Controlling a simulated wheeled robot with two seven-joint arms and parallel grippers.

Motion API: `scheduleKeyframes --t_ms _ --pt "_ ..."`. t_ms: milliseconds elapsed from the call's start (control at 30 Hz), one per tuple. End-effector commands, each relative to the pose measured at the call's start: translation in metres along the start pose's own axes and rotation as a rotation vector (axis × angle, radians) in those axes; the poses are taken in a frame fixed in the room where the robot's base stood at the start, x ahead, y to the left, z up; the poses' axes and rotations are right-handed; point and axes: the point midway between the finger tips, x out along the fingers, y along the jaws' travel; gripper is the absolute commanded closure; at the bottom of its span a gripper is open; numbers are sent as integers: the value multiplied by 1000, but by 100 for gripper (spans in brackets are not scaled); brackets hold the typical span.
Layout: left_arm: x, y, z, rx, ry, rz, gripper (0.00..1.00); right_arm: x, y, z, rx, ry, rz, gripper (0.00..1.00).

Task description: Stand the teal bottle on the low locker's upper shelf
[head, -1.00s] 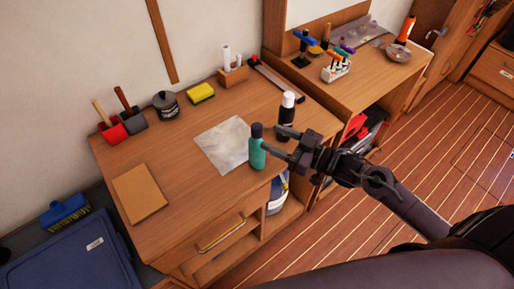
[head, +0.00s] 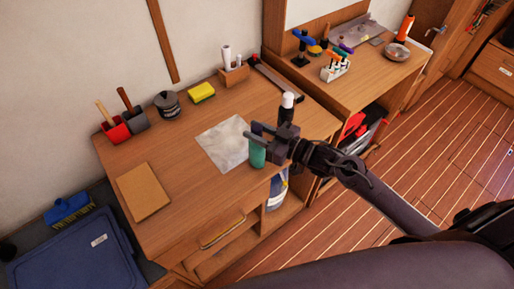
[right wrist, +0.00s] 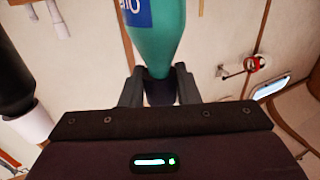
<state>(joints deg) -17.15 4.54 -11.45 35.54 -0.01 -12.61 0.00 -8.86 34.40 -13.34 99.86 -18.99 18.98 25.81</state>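The teal bottle (head: 257,157) stands upright near the desk's front right edge. Its upper part is partly hidden by my right gripper (head: 262,138). In the right wrist view the bottle (right wrist: 156,40) appears upside down, with its dark cap (right wrist: 160,92) between the two fingers. My right gripper (right wrist: 160,88) looks open around the cap, with a finger close on each side; contact is not clear. My left gripper is not in view. I cannot identify the low locker with certainty; open compartments show under the desk (head: 185,185).
A black bottle with a white cap (head: 288,101) stands close behind the gripper; it also shows in the right wrist view (right wrist: 15,85). A grey sheet (head: 222,143) and a tan pad (head: 143,191) lie on the desk. A container (head: 278,190) stands in a compartment below.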

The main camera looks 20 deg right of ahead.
Motion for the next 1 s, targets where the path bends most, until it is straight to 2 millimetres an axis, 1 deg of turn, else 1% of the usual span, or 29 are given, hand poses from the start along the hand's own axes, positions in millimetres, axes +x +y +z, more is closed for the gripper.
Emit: scheduleKeyframes --t_ms 33,167,200,533,667,767,867,967,1000 --pt "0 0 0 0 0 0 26 0 0 0 0 0 0 82" --pt "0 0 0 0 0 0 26 0 0 0 0 0 0 99" --pt "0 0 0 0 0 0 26 0 0 0 0 0 0 100" --pt "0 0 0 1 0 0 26 0 0 -1 -1 2 0 100" --pt "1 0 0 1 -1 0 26 0 0 -5 -2 3 0 100" --pt "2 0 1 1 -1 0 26 0 0 -14 -2 3 -1 100" --pt "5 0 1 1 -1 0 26 0 0 -30 -5 3 -1 100" --pt "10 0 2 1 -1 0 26 0 0 -56 -7 7 -2 100" --pt "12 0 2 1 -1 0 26 0 0 -69 -8 8 -2 100"
